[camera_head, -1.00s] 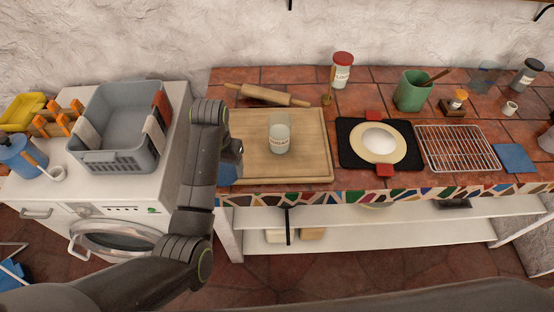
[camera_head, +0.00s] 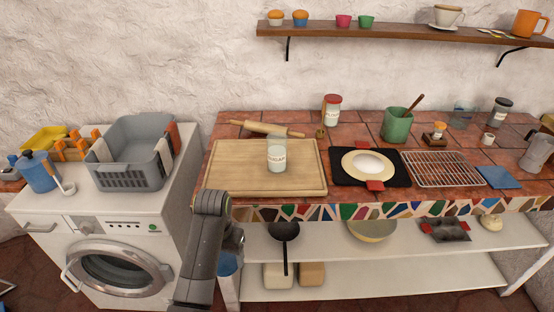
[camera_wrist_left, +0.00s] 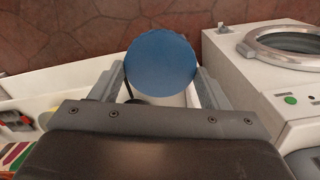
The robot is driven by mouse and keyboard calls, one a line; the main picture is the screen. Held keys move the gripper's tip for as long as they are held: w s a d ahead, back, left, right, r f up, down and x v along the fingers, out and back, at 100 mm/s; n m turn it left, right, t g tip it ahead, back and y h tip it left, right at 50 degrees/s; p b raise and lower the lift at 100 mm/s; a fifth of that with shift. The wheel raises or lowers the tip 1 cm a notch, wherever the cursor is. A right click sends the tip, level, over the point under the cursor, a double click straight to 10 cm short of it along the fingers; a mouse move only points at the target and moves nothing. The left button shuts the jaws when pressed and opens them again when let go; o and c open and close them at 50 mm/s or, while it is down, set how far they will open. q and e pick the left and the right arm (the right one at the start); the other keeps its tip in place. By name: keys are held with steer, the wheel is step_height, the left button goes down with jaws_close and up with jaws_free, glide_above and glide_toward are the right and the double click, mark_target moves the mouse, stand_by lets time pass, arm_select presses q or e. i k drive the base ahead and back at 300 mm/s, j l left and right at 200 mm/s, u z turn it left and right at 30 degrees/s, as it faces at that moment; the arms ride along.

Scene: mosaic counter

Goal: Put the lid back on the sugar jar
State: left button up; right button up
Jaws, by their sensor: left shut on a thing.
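The sugar jar (camera_head: 276,156) is clear glass with a label and stands upright, with no lid on it, on the wooden board (camera_head: 225,176). My left gripper (camera_head: 232,248) is in front of the counter's left end, apart from and to the lower left of the jar. It is shut on a round blue lid (camera_wrist_left: 161,62), seen between the two fingers in the left wrist view. In the head view the blue lid (camera_head: 229,264) shows only partly below my wrist. My right gripper is not in view.
A rolling pin (camera_head: 267,129) lies behind the board, with a red-lidded jar (camera_head: 331,111) to its right. The washing machine (camera_head: 117,262) stands left of my arm.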

mark_target(277, 153)
steer(key=l+u, duration=0.15)
steer(key=u, duration=0.35)
steer(key=l+u, duration=0.2)
steer(key=u, duration=0.3)
steer(key=l+u, duration=0.15)
steer(key=l, duration=0.3)
steer(key=k+l+u, duration=0.1)
steer(key=l, duration=0.3)
steer(key=k+l+u, duration=0.15)
steer(key=l, duration=0.3)
steer(key=l+u, duration=0.1)
steer(key=l, duration=0.3)
steer(key=k+l+u, duration=0.15)
steer(key=l, duration=0.25)
